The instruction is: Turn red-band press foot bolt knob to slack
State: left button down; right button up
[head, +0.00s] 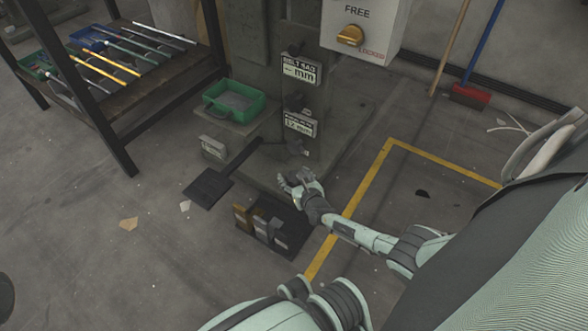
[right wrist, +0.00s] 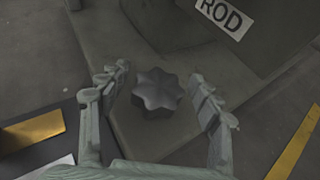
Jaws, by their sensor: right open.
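A dark grey lobed knob (right wrist: 158,92) sits on the press's grey foot plate (right wrist: 135,130) in the right wrist view. My right gripper (right wrist: 160,100) is open, with one finger on each side of the knob and a visible gap to it on both sides. Nothing is between the fingers except the knob. In the head view my right gripper (head: 299,178) is low over the front of the press base (head: 262,165), and it hides the knob there. No red band shows on the press. My left gripper is not in view.
A white box with a yellow rotary switch (head: 350,36) marked FREE hangs above. Label plates (head: 301,69) are on the press column. A green bin (head: 234,100) stands left of it. Small blocks (head: 264,229) lie on a dark mat below. A tool bench (head: 110,60) stands far left.

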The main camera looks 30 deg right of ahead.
jog(key=c, duration=1.2)
jog(key=shift+w+r, duration=0.1)
jog(key=shift+w+a+r+n+y, duration=0.1)
jog(key=shift+w+r+n+y, duration=0.1)
jog(key=shift+n+y, duration=0.25)
jog(key=shift+a+n+t+y, duration=0.1)
jog(key=shift+n+t+y, duration=0.2)
jog(key=shift+n+y, duration=0.6)
jog(key=shift+s+f+n+y, duration=0.1)
jog(key=shift+f+n+y, duration=0.05)
jog(key=shift+n+y, duration=0.75)
jog(key=shift+s+f+n+y, duration=0.25)
jog(key=shift+f+n+y, duration=0.15)
jog(key=shift+y, duration=0.45)
jog(key=shift+n+g+y, duration=0.3)
jog(key=shift+n+g, duration=0.05)
jog(key=shift+g, duration=0.05)
jog(key=shift+r+y, duration=0.2)
jog(key=shift+y, duration=0.1)
